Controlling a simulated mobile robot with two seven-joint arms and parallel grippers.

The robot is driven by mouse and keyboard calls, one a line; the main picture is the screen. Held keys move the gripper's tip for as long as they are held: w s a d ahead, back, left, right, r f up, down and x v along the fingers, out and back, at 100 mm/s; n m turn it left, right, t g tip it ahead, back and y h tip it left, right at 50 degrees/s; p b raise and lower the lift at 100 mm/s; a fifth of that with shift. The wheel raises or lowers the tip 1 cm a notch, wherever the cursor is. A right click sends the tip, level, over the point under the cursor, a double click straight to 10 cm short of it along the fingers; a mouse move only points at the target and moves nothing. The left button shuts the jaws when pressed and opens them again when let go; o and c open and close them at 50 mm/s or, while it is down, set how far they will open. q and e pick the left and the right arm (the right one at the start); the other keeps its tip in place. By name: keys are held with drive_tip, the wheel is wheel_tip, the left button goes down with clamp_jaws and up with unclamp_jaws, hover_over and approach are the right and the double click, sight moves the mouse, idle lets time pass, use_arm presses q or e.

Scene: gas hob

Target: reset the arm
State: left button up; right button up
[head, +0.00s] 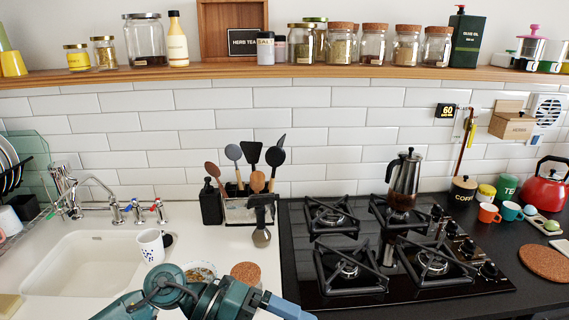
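One of my arms (205,298), teal with a blue-grey link at its right end, crosses the bottom edge of the head view in front of the counter. It comes in from the lower left and leaves the frame at the bottom, near the hob's front left corner. No gripper fingers can be made out on it. My other arm does not clearly show. Neither gripper can be seen, so what they hold is hidden.
A gas hob (330,293) carries a moka pot (404,180) on its back right burner. A utensil holder (237,212), a white mug (151,245), a small bowl (200,271) and a cork-topped jar (246,273) stand near the arm. A sink (80,262) lies left.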

use_arm(q)
wheel_tip(320, 180, up, 5)
drive_tip(key=w+n+t+h, duration=0.3)
drive_tip(key=n+t+h, duration=0.4)
drive_tip(key=n+t, duration=0.5)
drive_tip(key=w+a+f+n+t+y+p, duration=0.1)
drive_tip(key=a+f+n+t+y, duration=0.25)
drive_tip(key=n, duration=0.25)
drive_tip(key=w+a+f+n+t+y, duration=0.1)
drive_tip(key=a+f+n+t+y, duration=0.1)
drive_tip(key=f+n+t+y, duration=0.25)
drive_tip(key=s+a+f+n+g+y, duration=0.2)
drive_tip(key=s+a+f+n+y, duration=0.2)
drive_tip(key=f, duration=0.4)
drive_tip(key=s+a+f+n+g+y, duration=0.3)
drive_tip(key=s+a+f+n+y, duration=0.1)
drive_tip(key=s+f+n, duration=0.3)
drive_tip(key=shift+a+f+g+y+p, duration=0.2)
drive_tip(key=shift+f+g+y+p, duration=0.15)
drive_tip(key=shift+f+y, duration=0.5)
drive_tip(key=shift+s+n, duration=0.1)
drive_tip(key=shift+n, duration=0.15)
